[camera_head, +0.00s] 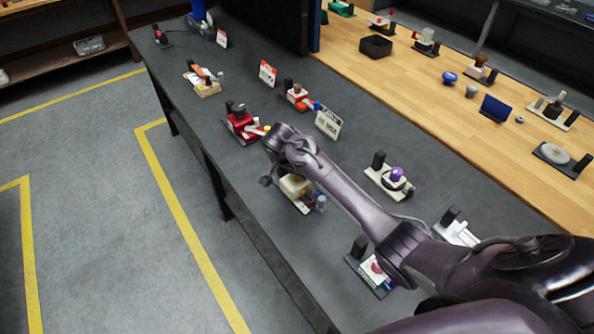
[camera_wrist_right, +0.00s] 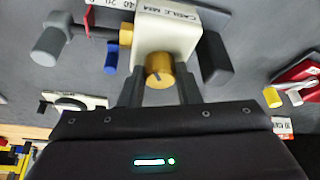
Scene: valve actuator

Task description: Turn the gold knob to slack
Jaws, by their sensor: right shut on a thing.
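The gold knob (camera_wrist_right: 159,70) sits on the front of a cream-white box in the right wrist view. The box (camera_wrist_right: 167,35) carries a label that starts with "CABLE". My right gripper (camera_wrist_right: 159,88) has its two dark fingers on either side of the knob and is shut on it. In the head view, my right arm reaches in from the lower right, and its gripper (camera_head: 268,181) is at the cream box (camera_head: 296,186) on the dark table. The knob is hidden there. My left gripper is not in view.
In the right wrist view, a grey cylinder (camera_wrist_right: 47,47), a blue piece (camera_wrist_right: 110,58) and a dark block (camera_wrist_right: 215,58) flank the box. In the head view, a red device (camera_head: 240,121) stands close by, and a device with a purple knob (camera_head: 396,174) stands right of my arm.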

